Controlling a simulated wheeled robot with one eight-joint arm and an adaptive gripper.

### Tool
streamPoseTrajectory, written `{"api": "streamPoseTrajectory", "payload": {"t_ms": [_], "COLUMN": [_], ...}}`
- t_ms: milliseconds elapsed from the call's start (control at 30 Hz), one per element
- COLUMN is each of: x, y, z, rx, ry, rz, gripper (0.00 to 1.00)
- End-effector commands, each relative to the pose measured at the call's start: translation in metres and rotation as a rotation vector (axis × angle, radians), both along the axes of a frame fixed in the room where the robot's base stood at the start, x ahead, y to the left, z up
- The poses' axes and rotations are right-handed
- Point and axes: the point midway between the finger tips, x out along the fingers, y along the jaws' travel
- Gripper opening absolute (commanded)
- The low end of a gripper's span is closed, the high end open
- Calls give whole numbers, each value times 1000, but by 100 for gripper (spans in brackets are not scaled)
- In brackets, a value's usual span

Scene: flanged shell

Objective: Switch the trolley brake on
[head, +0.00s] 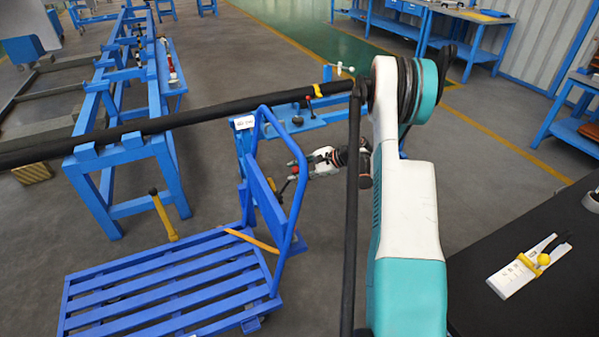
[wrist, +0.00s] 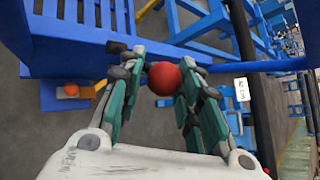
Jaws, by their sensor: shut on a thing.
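The blue trolley (head: 165,285) has a slatted deck and an upright tube handle (head: 303,195) at its right end. My gripper (head: 291,172) is beside the handle, partly behind it in the head view. In the wrist view my gripper (wrist: 166,88) has its fingers shut on a red ball knob (wrist: 164,76), which sits between the fingertips. A white tag (head: 243,122) sits on the upright near the handle and also shows in the wrist view (wrist: 242,90).
A black table (head: 520,290) is at right.

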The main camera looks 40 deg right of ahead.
Motion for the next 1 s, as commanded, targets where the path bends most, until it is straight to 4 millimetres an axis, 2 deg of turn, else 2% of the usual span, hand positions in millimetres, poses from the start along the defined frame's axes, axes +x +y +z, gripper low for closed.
{"api": "streamPoseTrajectory", "payload": {"t_ms": [33, 267, 300, 333, 833, 1000], "x": [5, 5, 5, 5, 1, -11], "y": [-1, -1, -1, -1, -2, -12], "z": [1, 1, 1, 1, 1, 10], "rx": [0, -1, -1, -1, -3, -3], "ry": [-9, -9, -9, -9, -4, -4], "rz": [-7, -7, -7, -7, -6, -9], "gripper": [0, 0, 41, 48, 48, 48]}}
